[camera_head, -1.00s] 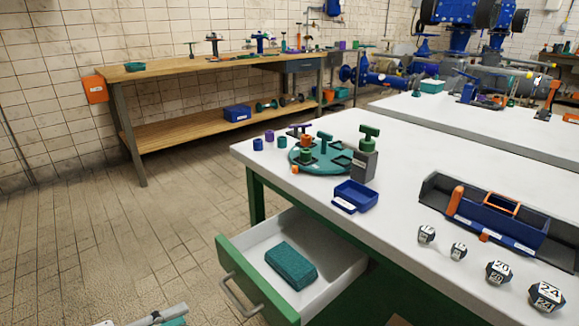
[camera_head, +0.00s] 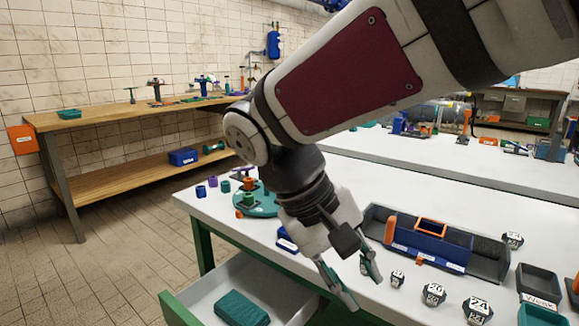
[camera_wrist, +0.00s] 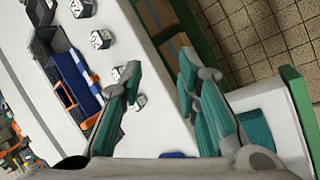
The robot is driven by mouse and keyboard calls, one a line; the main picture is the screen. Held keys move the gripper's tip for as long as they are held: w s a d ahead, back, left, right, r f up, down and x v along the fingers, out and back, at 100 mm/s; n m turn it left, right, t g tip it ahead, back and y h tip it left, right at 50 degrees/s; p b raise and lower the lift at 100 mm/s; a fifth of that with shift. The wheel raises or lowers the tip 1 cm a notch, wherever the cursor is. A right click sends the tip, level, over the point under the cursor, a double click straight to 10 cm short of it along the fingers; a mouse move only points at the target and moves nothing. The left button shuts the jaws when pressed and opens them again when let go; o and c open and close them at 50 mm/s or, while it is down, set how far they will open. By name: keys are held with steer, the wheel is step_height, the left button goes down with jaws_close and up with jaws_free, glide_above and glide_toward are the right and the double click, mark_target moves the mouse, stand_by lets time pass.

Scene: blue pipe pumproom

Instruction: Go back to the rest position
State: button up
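My gripper (camera_head: 352,287) hangs over the front edge of the white worktop, above the right side of the open drawer, in the head view. In the wrist view my gripper (camera_wrist: 160,98) has its two teal-padded fingers spread apart, with nothing between them but the worktop edge beyond. My arm crosses the head view from the top right and hides part of the worktop and the back wall.
The open drawer (camera_head: 205,289) holds a teal block (camera_head: 241,309). The tiled floor at left is clear.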

steer(key=s+d+m+y, duration=0.2)
steer(key=s+d+y, duration=0.1)
steer(key=s+d, duration=0.65)
steer(key=s+f+m+y, duration=0.2)
steer(key=s+f+y, duration=0.15)
steer(key=s, duration=0.55)
step_height(320, 180, up, 30)
steer(key=t+p, duration=0.4)
steer(key=p, duration=2.4)
steer(key=shift+r+n+h, duration=0.15)
steer(key=shift+n+h, duration=0.15)
steer(key=shift+h, duration=0.05)
